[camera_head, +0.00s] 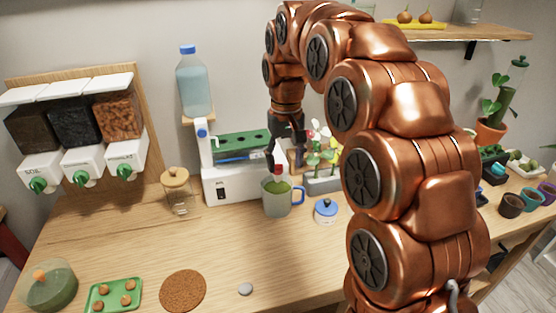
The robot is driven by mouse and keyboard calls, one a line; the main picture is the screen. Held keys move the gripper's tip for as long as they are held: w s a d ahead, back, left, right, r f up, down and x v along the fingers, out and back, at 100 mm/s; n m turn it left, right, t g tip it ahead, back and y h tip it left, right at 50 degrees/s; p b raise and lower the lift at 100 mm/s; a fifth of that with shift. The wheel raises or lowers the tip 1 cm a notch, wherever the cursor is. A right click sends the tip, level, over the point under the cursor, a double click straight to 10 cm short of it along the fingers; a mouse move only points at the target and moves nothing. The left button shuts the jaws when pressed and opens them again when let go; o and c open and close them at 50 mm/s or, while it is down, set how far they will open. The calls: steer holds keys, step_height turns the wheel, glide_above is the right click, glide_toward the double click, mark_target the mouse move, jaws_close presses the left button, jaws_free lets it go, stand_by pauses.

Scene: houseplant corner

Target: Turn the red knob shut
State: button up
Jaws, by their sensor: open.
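The red knob (277,169) is a small red spot just below my gripper's fingers, above a grey mug (276,204) with a blue handle. A small white part shows under the knob, over the mug's mouth. My gripper (284,157) is open and points down, its dark fingers close around or just above the knob. I cannot tell whether they touch it. The fingers hide part of the knob, so its turn position does not show. Something green shows inside the mug. The white planter unit (240,184) with a green tray stands just left of the gripper.
A water bottle (193,84) stands on the unit's left column, above a blue knob (202,132). A blue-lidded jar (326,210) stands right of the mug. A corked glass jar (177,190) is to the left. The table front holds a cork mat (183,291); bare wood lies behind it.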

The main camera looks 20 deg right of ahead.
glide_above(278, 164)
steer(key=shift+r+p, duration=0.1)
steer(key=shift+p, duration=0.35)
steer(key=shift+f+p, duration=1.2)
steer(key=shift+f, duration=2.65)
steer(key=shift+c, duration=0.4)
jaws_close()
